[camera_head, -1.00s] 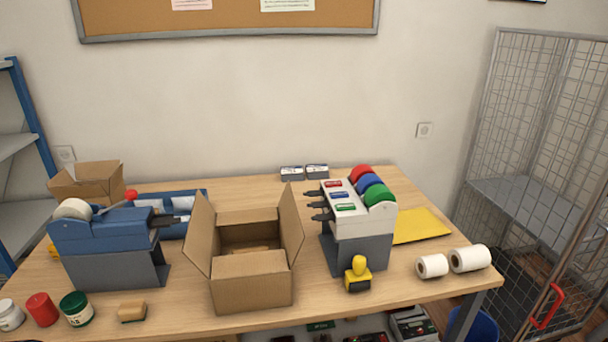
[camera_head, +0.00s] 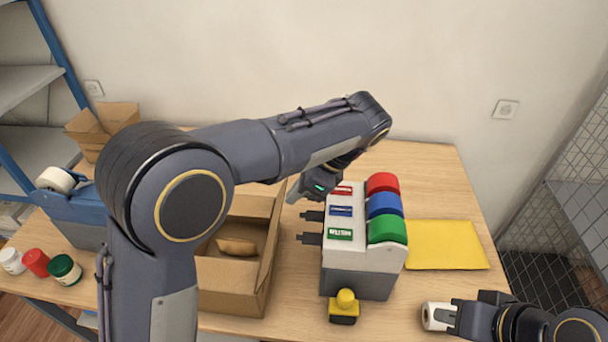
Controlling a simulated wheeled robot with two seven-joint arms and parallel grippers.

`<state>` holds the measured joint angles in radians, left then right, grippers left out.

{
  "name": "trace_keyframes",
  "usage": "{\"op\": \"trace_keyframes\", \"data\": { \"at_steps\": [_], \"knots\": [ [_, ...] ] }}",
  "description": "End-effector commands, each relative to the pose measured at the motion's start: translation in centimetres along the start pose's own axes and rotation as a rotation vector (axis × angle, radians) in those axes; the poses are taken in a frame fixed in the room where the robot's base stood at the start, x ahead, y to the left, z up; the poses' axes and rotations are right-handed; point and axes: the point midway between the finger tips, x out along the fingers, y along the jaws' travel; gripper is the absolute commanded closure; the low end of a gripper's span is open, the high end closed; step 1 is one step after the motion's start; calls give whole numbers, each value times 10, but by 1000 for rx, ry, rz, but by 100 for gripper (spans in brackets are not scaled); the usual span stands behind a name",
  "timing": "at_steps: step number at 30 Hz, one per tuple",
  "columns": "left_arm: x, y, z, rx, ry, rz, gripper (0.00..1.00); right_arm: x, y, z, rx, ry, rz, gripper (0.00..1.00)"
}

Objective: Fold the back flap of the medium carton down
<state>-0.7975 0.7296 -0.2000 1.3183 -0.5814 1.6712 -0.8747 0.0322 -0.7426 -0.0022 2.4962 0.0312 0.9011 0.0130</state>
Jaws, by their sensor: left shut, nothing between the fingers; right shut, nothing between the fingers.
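The open brown carton (camera_head: 232,288) stands in the middle of the counter, largely covered by my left arm. Its right flap (camera_head: 271,230) stands up. Its left flap is hidden behind my arm, and its back edge (camera_head: 250,206) shows only partly, so I cannot tell the back flap's angle. A small brown item (camera_head: 237,246) lies inside. My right gripper (camera_head: 450,316) is shut and empty at the front right, beside a white roll (camera_head: 435,316).
A tape dispenser (camera_head: 362,245) with red, blue and green rolls stands right of the carton, close to my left gripper. A yellow stamp (camera_head: 344,306) stands in front. A yellow envelope (camera_head: 445,245) lies to the right. A smaller open carton (camera_head: 98,130) stands back left.

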Motion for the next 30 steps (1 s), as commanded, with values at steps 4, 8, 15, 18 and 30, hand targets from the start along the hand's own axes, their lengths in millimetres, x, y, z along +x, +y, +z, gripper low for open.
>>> {"op": "trace_keyframes", "data": {
  "at_steps": [4,8,15,18,30],
  "knots": [
    [14,0,-6,-1,0,2,100,7,3,4,0,0,0,100],
    [30,0,-14,-1,1,2,100,13,6,7,0,0,0,100],
    [62,0,-32,-3,3,1,100,46,21,23,0,-1,0,100],
    [74,0,-37,-3,3,1,100,58,26,29,0,0,0,100],
    [93,0,2,-6,5,0,100,87,40,44,0,0,0,100]
  ]
}}
